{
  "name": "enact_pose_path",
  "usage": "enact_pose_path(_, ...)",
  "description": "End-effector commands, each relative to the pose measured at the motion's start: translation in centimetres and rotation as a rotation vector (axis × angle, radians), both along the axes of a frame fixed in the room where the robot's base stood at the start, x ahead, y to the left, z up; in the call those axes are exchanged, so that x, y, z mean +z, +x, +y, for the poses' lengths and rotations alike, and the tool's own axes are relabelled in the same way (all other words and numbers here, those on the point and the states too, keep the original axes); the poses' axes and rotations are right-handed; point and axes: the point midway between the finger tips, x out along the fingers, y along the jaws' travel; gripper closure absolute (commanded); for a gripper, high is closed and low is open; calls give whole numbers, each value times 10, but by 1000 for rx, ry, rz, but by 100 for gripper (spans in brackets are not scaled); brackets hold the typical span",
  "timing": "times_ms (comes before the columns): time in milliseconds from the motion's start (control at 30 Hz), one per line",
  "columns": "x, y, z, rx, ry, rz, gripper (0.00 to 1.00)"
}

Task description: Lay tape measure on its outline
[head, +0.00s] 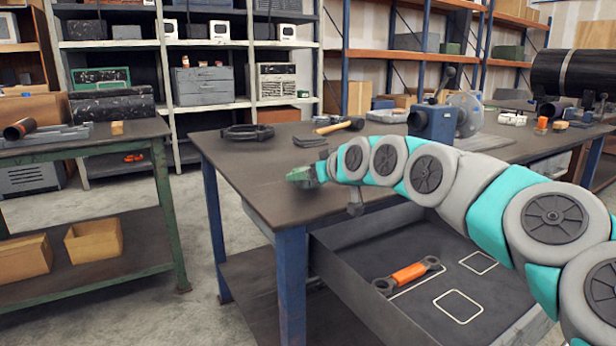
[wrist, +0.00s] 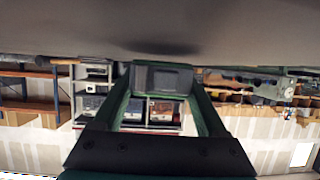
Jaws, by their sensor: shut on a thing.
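My gripper (head: 303,175) is low over the left part of the workbench top (head: 255,165) in the head view. In the wrist view my gripper (wrist: 163,74) has its two green fingers shut on a dark grey, boxy thing, which I take to be the tape measure (wrist: 163,80). The tape measure cannot be made out in the head view. The open drawer (head: 345,285) under the bench shows two empty white rounded outlines, a larger one (head: 458,291) in front and another (head: 478,253) behind. I cannot tell which belongs to the tape measure.
An orange-handled wrench (head: 408,273) lies in the drawer, left of the empty outlines. A hammer (head: 338,126), a black headset-like thing (head: 247,132) and a blue vise-like device (head: 432,122) are on the bench. My arm passes over the drawer's right side.

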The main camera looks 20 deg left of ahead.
Motion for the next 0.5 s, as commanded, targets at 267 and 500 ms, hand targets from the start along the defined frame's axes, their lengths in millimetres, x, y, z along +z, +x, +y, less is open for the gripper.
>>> enact_pose_path(267,-6,-1,0,2,-2,1,98)
enact_pose_path(500,-8,-1,0,2,-1,2,98)
